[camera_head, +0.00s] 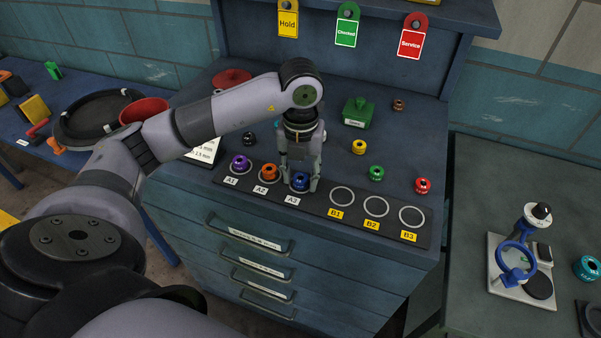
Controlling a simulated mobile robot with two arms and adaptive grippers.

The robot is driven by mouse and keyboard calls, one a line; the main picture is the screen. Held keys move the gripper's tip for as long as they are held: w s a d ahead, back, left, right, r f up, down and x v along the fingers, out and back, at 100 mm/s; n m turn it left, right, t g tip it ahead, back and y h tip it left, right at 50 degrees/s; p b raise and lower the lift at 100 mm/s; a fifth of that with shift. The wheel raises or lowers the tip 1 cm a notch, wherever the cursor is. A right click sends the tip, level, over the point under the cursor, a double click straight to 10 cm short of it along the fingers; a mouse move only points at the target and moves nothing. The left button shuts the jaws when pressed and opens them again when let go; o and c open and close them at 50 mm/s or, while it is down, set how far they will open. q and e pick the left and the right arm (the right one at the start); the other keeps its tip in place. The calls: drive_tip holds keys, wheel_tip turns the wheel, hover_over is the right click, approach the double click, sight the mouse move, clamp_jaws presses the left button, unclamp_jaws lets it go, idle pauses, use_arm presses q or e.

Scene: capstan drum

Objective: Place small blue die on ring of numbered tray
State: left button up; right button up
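The small blue die (300,181) stands upright at the A3 place of the dark numbered tray (321,204). My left gripper (299,184) reaches straight down over it, with one finger on each side. I cannot tell whether the fingers press on the die or stand slightly apart from it. The A3 ring is mostly hidden by the die and fingers. A purple die (240,163) sits at A1 and an orange die (268,173) at A2. The rings at B1 (331,198), B2 (365,207) and B3 (400,217) are empty. My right gripper is not in view.
Behind the tray stand a green die (376,173), a red die (423,186), a yellow die (359,147) and a green block (358,112). A white card (206,151) stands left of the tray. A magnifier stand (518,262) is on the right bench.

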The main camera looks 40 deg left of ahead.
sight(301, 177)
use_arm(q)
drive_tip(key=shift+o, duration=0.6)
drive_tip(key=shift+r, duration=0.1)
drive_tip(key=shift+r, duration=0.25)
wheel_tip(301, 177, up, 5)
drive_tip(key=shift+w+f+b, duration=0.1)
drive_tip(key=shift+b, duration=0.5)
wheel_tip(301, 177, up, 7)
drive_tip(key=p, duration=0.1)
drive_tip(key=shift+f, duration=0.15)
